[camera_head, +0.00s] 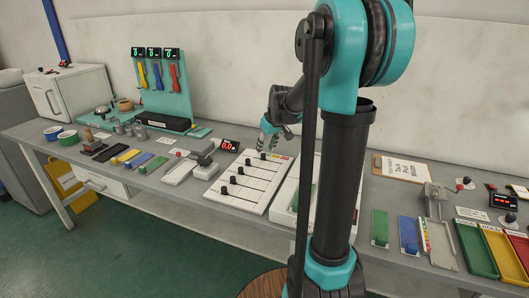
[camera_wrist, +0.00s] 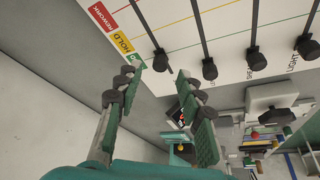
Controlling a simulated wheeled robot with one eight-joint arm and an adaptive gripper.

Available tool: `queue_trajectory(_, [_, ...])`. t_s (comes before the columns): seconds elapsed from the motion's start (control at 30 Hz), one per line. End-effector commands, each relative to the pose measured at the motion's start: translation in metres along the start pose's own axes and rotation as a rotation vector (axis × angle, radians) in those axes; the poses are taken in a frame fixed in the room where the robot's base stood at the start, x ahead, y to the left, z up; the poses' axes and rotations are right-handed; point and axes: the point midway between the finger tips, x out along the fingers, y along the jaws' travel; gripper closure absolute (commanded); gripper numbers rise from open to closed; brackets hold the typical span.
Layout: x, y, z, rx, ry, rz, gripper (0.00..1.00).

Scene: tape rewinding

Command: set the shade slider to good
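The white slider board (camera_head: 243,190) lies on the bench, with several black knobs on dark slots. In the wrist view, the board (camera_wrist: 180,30) has a coloured strip along one edge: red REWORK (camera_wrist: 92,20), yellow HOLD (camera_wrist: 122,43), and a green label (camera_wrist: 134,60) partly hidden by a finger. The slider knob (camera_wrist: 160,62) nearest the strip is about level with the green label. Its name is not readable, so I cannot confirm it is shade. My gripper (camera_wrist: 160,82) is open and empty, its fingertips either side of that knob in the picture. It also shows above the board's back in the head view (camera_head: 270,136).
Other knobs (camera_wrist: 209,70) stand in a row beside the nearest one. A red digital display (camera_head: 229,145) stands at the board's back left. A clamp-like device (camera_head: 204,160) is to the left, and a second white board (camera_head: 285,200) to the right, partly behind my arm.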

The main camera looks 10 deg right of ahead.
Motion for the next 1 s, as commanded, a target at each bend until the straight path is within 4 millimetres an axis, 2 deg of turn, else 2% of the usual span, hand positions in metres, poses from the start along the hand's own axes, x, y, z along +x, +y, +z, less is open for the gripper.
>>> queue_trajectory(0.2, [-0.045, 0.000, 0.000, 0.001, 0.000, 0.000, 0.62])
queue_trajectory(0.4, [-0.074, 0.000, 0.000, 0.001, 0.000, 0.000, 0.62])
queue_trajectory(0.6, [-0.085, 0.000, 0.000, 0.000, 0.000, 0.000, 0.62])
queue_trajectory(1.0, [-0.086, 0.000, 0.000, 0.000, 0.000, 0.000, 0.62])
